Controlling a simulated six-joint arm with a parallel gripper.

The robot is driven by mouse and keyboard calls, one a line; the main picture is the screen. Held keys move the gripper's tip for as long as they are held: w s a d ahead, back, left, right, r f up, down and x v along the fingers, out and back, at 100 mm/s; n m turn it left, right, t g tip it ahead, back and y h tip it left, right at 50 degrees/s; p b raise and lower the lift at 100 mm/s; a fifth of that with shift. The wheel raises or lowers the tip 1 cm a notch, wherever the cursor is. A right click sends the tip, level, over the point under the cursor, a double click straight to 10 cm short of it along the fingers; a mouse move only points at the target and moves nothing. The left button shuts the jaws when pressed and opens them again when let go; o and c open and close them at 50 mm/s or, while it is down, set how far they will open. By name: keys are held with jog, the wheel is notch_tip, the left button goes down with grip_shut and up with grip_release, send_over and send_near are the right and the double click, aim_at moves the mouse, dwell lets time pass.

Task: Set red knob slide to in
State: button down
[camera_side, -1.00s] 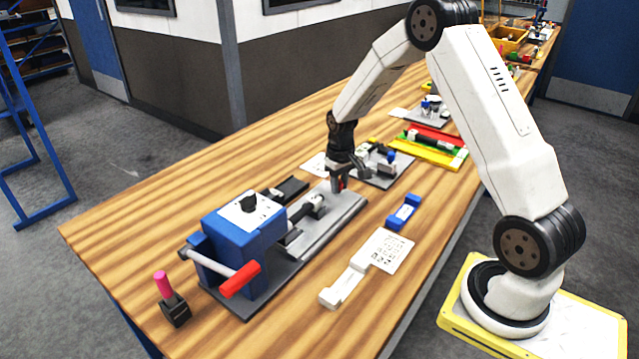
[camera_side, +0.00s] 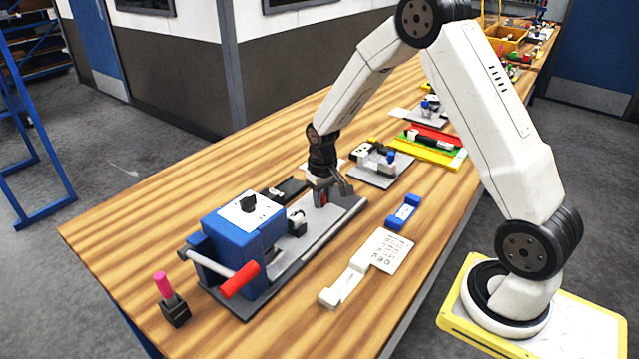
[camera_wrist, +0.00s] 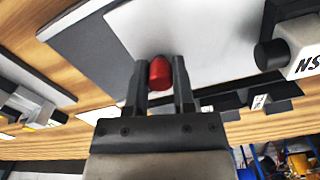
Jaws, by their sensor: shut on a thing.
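The red knob (camera_wrist: 159,74) sits between the two fingers of my gripper (camera_wrist: 158,88) in the wrist view, and the fingers are shut on it. In the side view my gripper (camera_side: 325,200) is low over the grey slide rail (camera_side: 335,215), and only a bit of the red knob (camera_side: 323,200) shows between the fingers. The rail runs to the blue housing (camera_side: 240,240). A white and black block (camera_side: 297,218) stands on the rail between the housing and my gripper; it also shows in the wrist view (camera_wrist: 290,45).
A red-handled lever (camera_side: 240,280) sticks out from the housing's front. A pink-topped peg in a black stand (camera_side: 172,300) is at the near left. A white caliper-like plate (camera_side: 370,262) and a blue piece (camera_side: 403,213) lie right of the rail. Other fixtures stand farther back.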

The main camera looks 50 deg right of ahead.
jog(key=shift+w+a, duration=0.1)
jog(key=shift+a, duration=0.2)
jog(key=c, duration=0.5)
grip_release()
jog(key=shift+a, duration=0.1)
jog(key=shift+o, duration=0.3)
jog(key=shift+r, duration=0.15)
jog(key=shift+r, duration=3.8)
jog(key=s+a+n+t, duration=0.2)
jog(key=s+a, duration=0.8)
jog(key=s, duration=0.5)
jog(key=shift+n+t, duration=0.3)
jog(key=shift+n, duration=0.2)
